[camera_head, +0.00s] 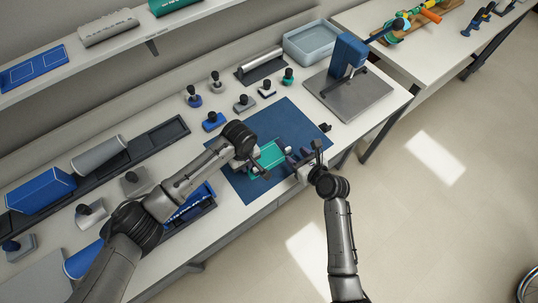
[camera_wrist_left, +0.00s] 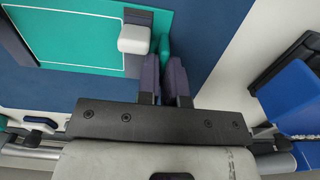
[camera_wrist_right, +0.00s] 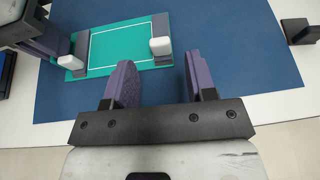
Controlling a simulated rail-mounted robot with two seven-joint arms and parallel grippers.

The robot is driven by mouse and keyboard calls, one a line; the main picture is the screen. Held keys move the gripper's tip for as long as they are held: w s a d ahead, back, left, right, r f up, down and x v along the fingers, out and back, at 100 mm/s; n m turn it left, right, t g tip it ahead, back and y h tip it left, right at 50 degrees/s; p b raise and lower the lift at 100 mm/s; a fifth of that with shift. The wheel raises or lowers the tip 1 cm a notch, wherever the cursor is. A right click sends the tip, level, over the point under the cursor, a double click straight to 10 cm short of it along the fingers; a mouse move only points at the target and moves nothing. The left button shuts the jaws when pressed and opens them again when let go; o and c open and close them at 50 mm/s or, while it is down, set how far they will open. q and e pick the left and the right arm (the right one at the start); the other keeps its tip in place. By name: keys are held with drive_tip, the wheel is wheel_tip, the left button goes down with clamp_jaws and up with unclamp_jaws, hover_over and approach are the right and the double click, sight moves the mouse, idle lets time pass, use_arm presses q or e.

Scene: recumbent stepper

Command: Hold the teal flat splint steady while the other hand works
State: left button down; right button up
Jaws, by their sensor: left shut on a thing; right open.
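The teal flat splint (camera_head: 268,156) lies on the blue mat (camera_head: 285,122), with a thin white rectangular outline on its face. In the right wrist view the splint (camera_wrist_right: 120,46) has a grey strap piece with a white pad at each end. My left gripper (camera_wrist_left: 165,78) is shut on a teal edge of the splint (camera_wrist_left: 70,38), beside one white-padded piece (camera_wrist_left: 135,38). My right gripper (camera_wrist_right: 158,85) is open and empty, at the near side of the splint, apart from it. In the head view its fingers (camera_head: 298,160) are just right of the splint.
A blue press with a grey base (camera_head: 348,92) stands at the right of the table, near a pale blue tray (camera_head: 312,42). Several knobbed stamps (camera_head: 243,103) stand behind the mat. A small dark block (camera_head: 324,127) sits at the mat's right corner. The mat's far part is clear.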

sight(288, 148)
drive_tip(key=shift+x, duration=2.4)
drive_tip(key=c, duration=0.9)
drive_tip(key=shift+w+a+r+g+h, duration=0.2)
drive_tip(key=shift+r+g+h, duration=0.35)
drive_tip(key=shift+g, duration=0.35)
drive_tip(key=shift+c, duration=0.2)
drive_tip(key=shift+r, duration=0.1)
